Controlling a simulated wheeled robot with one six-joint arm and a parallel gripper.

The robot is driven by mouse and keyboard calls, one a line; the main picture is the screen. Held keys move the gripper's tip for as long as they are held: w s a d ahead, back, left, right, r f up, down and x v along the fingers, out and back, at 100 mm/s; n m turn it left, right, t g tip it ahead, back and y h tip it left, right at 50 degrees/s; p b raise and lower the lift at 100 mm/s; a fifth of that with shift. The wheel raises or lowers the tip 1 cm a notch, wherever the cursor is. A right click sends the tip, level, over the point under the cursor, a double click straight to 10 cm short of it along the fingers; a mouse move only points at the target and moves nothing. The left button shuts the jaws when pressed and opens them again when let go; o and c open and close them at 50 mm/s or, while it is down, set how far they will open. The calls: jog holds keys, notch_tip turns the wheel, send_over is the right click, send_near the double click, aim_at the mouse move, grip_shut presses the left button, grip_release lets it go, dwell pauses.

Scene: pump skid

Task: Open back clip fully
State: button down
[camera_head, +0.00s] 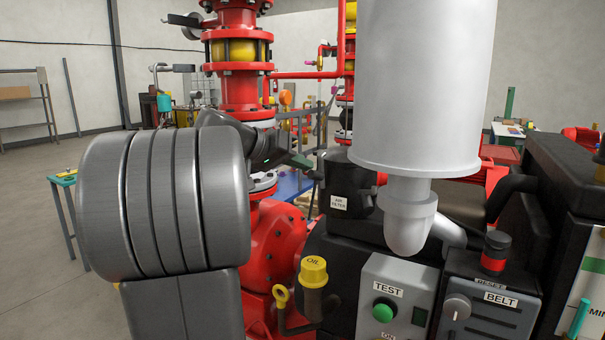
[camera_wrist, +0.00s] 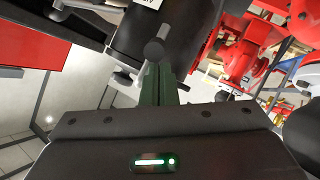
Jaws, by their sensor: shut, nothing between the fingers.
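The black air filter housing (camera_head: 348,178) with its white label (camera_head: 339,203) stands right of my gripper in the head view. In the wrist view the dark housing (camera_wrist: 128,35) fills the top middle. My gripper (camera_head: 303,162) is at the housing's left side. In the wrist view its green fingers (camera_wrist: 158,82) are together and empty, with their tips near a round dark knob (camera_wrist: 153,49) in front of the housing. I cannot tell whether they touch it. A small dark part (camera_head: 315,175) shows on the housing's left edge; I cannot make out whether it is the back clip, or its position.
A large white cylinder (camera_head: 418,90) hangs in front of the housing's right side. Red pump piping (camera_head: 272,240) stands below and behind my arm. A yellow oil cap (camera_head: 313,270), the TEST box (camera_head: 394,290) and the BELT box (camera_head: 490,305) are in front.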

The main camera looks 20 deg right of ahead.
jog(key=a+f+h+b, duration=0.1)
jog(key=h+b, duration=0.1)
jog(key=b, duration=0.5)
jog(key=a+f+t+h+b, duration=0.1)
jog(key=f+h+b, duration=0.1)
jog(key=b, duration=0.6)
jog(key=s+f+m+t+h+b, duration=0.1)
jog(key=h+b, duration=0.2)
jog(key=b, duration=0.5)
jog(key=shift+a+f, duration=0.25)
jog(key=shift+a, duration=0.25)
jog(key=v, duration=1.3)
jog(key=shift+a+f, duration=0.25)
jog(key=shift+f, duration=0.1)
jog(key=shift+s, duration=0.1)
jog(key=w+d+r+g+y+p, duration=0.1)
jog(key=d+r+y+p, duration=0.3)
jog(key=d+p, duration=0.4)
jog(key=w+d+r+n+g+y+p, duration=0.1)
jog(key=w+d+r+y+p, duration=0.3)
jog(key=p, duration=1.9)
jog(key=d, duration=0.5)
jog(key=shift+r+g+y, duration=0.3)
jog(key=shift+r, duration=0.05)
